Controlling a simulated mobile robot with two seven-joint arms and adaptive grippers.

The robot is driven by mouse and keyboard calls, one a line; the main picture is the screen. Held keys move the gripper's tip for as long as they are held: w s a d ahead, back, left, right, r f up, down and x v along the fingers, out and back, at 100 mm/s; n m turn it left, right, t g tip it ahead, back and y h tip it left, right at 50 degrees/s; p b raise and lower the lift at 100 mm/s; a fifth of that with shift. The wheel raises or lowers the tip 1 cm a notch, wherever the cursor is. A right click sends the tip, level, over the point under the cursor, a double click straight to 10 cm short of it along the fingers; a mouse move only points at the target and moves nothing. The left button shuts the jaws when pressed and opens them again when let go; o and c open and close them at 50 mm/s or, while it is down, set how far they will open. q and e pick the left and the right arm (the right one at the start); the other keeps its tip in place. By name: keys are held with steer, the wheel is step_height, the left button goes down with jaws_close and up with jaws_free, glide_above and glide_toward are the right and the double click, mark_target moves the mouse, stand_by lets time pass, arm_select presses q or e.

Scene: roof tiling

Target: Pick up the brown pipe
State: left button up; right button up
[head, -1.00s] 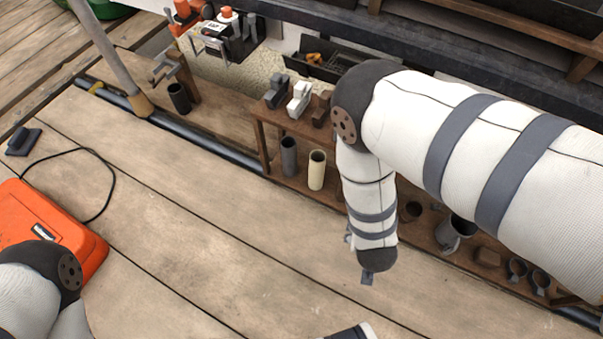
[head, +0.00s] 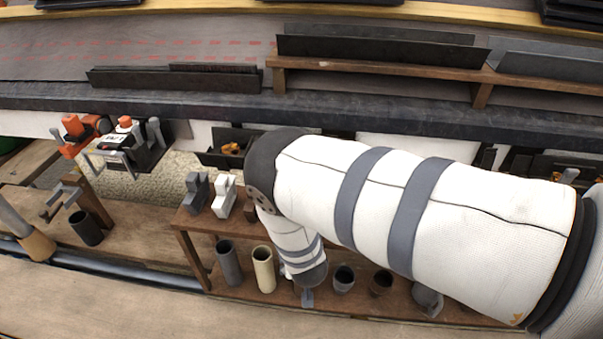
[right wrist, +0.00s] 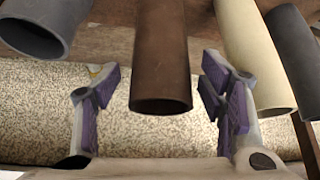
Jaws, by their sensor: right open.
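The brown pipe (right wrist: 160,60) hangs down in the middle of the right wrist view, its open end towards me. My right gripper (right wrist: 161,80) is open, with one purple-padded finger on each side of the pipe. Gaps show between the pipe and both fingers. In the head view my right arm covers the place beside the cream pipe (head: 263,268), so I cannot make out this brown pipe or the gripper's fingers there. My left gripper is out of view.
A grey pipe (right wrist: 40,25) is left of the brown one in the wrist view; the cream pipe and a dark grey pipe (right wrist: 293,60) are close on the right. The wooden rack (head: 190,250) holds several more fittings. A dark ledge (head: 200,105) runs behind.

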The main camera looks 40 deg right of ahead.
steer(key=shift+r, duration=0.1)
steer(key=c, duration=1.5)
steer(key=shift+o, duration=0.2)
